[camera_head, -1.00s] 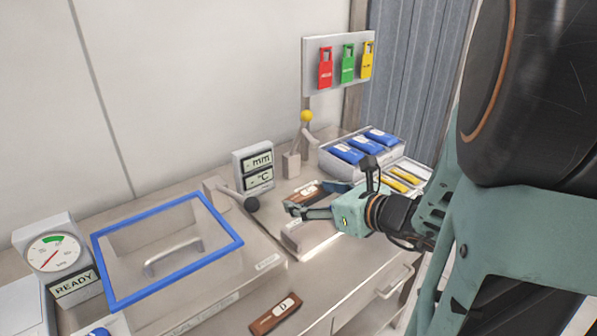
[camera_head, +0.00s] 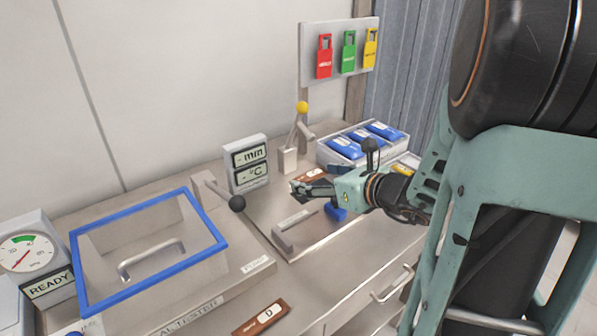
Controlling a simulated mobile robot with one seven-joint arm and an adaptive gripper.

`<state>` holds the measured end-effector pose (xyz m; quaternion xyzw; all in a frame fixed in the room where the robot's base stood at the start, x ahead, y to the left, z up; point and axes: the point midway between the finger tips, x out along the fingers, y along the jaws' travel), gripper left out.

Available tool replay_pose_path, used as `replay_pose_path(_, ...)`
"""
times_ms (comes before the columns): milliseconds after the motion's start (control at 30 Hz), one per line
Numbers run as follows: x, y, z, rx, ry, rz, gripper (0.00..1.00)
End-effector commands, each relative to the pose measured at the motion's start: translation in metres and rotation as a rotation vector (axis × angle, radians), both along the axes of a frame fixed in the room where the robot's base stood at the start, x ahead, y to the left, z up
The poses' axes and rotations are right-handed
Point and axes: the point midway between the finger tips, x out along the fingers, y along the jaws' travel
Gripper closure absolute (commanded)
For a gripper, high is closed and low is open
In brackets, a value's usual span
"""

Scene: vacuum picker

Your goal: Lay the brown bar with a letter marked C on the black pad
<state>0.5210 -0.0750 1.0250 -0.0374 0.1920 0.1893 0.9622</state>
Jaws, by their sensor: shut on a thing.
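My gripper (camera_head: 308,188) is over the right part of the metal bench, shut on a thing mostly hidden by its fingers. A small blue part (camera_head: 337,212) shows just under the gripper and seems to belong to the held thing. A brown bar (camera_head: 314,174) with a white label lies just behind the gripper, partly covered by it; its letter cannot be read. Another brown bar (camera_head: 262,318) marked D lies at the bench front. I cannot make out the black pad or a letter C.
A blue-rimmed clear lid (camera_head: 150,250) stands at left beside a gauge (camera_head: 22,253). A display with mm and °C (camera_head: 247,163) and a black-knobbed lever (camera_head: 237,203) stand left of the gripper. Behind are a yellow-knobbed lever (camera_head: 302,108) and a tray with blue packs (camera_head: 345,147).

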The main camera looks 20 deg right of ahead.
Motion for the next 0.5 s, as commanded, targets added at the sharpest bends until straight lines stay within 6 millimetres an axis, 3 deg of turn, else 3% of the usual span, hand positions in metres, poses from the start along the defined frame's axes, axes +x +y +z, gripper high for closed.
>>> replay_pose_path(200, 0.039, -0.023, -0.025, 0.002, 0.002, 0.0, 0.48)
replay_pose_path(300, 0.052, -0.031, -0.049, 0.002, 0.002, 0.0, 0.48)
replay_pose_path(500, 0.068, -0.041, -0.067, 0.0, -0.001, 0.0, 0.48)
